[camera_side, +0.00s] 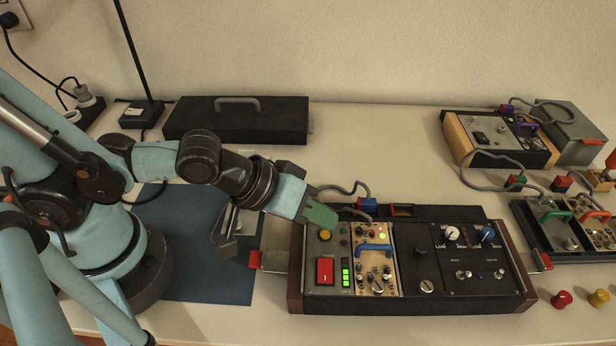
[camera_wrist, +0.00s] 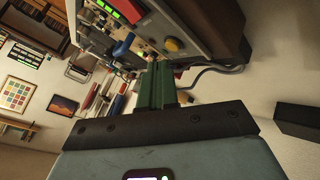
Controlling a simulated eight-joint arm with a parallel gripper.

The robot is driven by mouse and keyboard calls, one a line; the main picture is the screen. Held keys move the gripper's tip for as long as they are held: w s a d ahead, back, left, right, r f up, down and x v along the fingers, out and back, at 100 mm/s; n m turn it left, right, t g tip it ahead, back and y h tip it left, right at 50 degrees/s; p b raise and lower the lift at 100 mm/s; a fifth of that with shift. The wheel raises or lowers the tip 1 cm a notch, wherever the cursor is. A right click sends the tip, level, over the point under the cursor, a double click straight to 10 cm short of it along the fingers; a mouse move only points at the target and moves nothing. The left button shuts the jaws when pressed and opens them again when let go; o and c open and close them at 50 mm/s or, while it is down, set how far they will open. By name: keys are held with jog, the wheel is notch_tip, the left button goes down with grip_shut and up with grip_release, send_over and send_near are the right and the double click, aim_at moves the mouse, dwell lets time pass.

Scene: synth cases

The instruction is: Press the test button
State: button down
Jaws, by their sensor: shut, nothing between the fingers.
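A wood-sided instrument case (camera_side: 295,285) with several panel modules lies on the table. Its left grey panel carries a round yellow button (camera_side: 325,234) above a red rocker-like switch (camera_side: 324,271); I cannot read any label saying which is the test button. The yellow button also shows in the wrist view (camera_wrist: 174,45), just beyond my fingertips. My gripper (camera_side: 320,214) has green fingers, shut and empty, just behind the yellow button at the panel's back-left corner. In the wrist view its fingers (camera_wrist: 157,85) are together. I cannot tell whether they touch the case.
A column of green lights (camera_side: 345,273) is lit beside the red switch. A blue handle (camera_side: 374,250) stands up from the cream module. A grey cable (camera_side: 345,189) runs behind the case. Loose red (camera_side: 562,299) and yellow (camera_side: 599,298) knobs lie at the right. A blue mat (camera_side: 215,285) lies left.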

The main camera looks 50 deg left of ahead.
dwell(0.4)
jog(key=shift+f, duration=0.4)
jog(key=shift+f, duration=0.4)
dwell(0.6)
jog(key=shift+r, duration=0.8)
jog(key=shift+r, duration=0.1)
jog(key=shift+r, duration=2.4)
jog(key=shift+w+a, duration=0.1)
